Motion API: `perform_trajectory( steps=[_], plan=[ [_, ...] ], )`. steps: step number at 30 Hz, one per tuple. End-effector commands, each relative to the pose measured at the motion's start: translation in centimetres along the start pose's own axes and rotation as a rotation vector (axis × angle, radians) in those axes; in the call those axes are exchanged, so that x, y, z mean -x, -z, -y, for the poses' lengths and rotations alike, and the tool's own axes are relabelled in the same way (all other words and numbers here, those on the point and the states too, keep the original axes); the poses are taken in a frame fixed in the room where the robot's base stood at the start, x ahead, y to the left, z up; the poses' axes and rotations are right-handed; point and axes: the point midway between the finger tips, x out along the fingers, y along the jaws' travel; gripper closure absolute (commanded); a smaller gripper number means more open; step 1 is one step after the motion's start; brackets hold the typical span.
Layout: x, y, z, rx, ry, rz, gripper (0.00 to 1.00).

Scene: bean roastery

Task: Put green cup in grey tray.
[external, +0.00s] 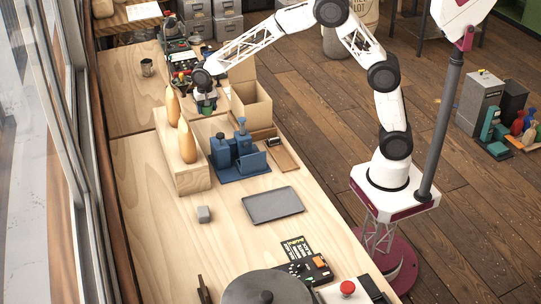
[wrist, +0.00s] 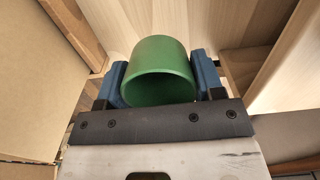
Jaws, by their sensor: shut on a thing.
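The green cup (wrist: 160,72) is between the two blue fingers of my gripper (wrist: 161,75) in the wrist view, with its open mouth facing the camera. My gripper is shut on it, one finger against each side. In the external view my gripper (external: 206,98) is at the back of the table, left of a cardboard box, and only a little green of the cup shows there. I cannot tell whether the cup is clear of the table. The grey tray (external: 272,205) lies flat and empty nearer the front right table edge.
An open cardboard box (external: 251,103) stands right of my gripper. A wooden riser (external: 183,165) with orange cone-shaped objects and a blue stand (external: 238,160) lie between my gripper and the tray.

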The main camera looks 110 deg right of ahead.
Motion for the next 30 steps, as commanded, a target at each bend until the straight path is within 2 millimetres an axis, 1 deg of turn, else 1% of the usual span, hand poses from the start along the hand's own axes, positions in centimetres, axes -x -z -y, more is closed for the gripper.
perform_trajectory(
  steps=[5, 10, 12, 14, 20, 26, 30],
  plan=[
    [1.5, 0.0, 0.1, 0.0, 0.002, -0.001, 0.64],
    [4.5, 0.0, 0.1, 0.0, 0.003, -0.002, 0.64],
    [6.0, 0.0, 0.0, 0.0, 0.004, -0.003, 0.64],
    [7.1, 0.0, 0.0, 0.0, 0.002, -0.001, 0.64],
    [11.2, 0.0, 0.0, 0.0, 0.003, -0.002, 0.64],
    [11.4, -3.5, 0.2, 0.038, 0.0, 0.0, 0.64],
    [11.7, -6.5, 0.2, 0.071, 0.001, 0.0, 0.64]
  ],
)
